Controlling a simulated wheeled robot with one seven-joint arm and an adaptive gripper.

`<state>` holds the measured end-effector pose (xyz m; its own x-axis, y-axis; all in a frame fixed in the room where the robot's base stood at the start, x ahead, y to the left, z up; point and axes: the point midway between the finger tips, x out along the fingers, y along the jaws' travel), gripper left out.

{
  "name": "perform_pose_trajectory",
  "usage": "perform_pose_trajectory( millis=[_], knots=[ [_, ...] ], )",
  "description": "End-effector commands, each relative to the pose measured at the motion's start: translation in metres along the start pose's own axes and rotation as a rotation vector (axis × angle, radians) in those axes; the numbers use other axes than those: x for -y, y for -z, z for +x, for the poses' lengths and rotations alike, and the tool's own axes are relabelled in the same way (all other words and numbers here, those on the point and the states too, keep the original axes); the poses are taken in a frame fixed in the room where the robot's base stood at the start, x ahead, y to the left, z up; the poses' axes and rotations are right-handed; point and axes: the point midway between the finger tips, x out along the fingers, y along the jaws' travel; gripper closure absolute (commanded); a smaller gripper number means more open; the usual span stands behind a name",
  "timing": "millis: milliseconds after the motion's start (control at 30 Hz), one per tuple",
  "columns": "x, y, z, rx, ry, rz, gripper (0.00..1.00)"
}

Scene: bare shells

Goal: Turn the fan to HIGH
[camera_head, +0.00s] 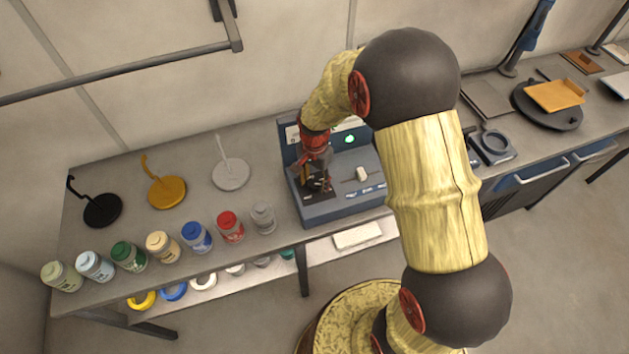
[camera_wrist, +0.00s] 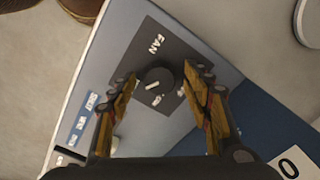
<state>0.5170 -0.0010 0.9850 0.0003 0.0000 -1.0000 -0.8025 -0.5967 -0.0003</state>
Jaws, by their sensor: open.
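The fan control is a round black knob (camera_wrist: 155,82) on a dark plate labelled FAN, on a blue-grey control box (camera_head: 345,208). A light pointer mark shows on the knob, and small markings around it are too blurred to read. My gripper (camera_wrist: 160,85) is open, with one finger on each side of the knob in the wrist view. I cannot tell whether the fingers touch it.
Several lidded jars, including a red one (camera_head: 230,226), stand left of the box along the bench front. Black, yellow (camera_head: 167,192) and white hook stands are behind them. A dark ring-shaped holder (camera_head: 491,145) is to the right.

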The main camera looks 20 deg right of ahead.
Motion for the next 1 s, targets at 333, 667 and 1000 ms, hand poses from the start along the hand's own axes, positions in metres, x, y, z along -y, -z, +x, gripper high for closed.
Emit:
perform_pose_trajectory(
  millis=[333,667,1000],
  knots=[
    [0.001,0.001,-0.021,-0.002,0.003,0.000,0.51],
    [0.001,0.001,-0.087,-0.002,0.002,0.000,0.51],
    [0.000,0.000,-0.119,0.000,0.000,0.000,0.51]
  ],
)
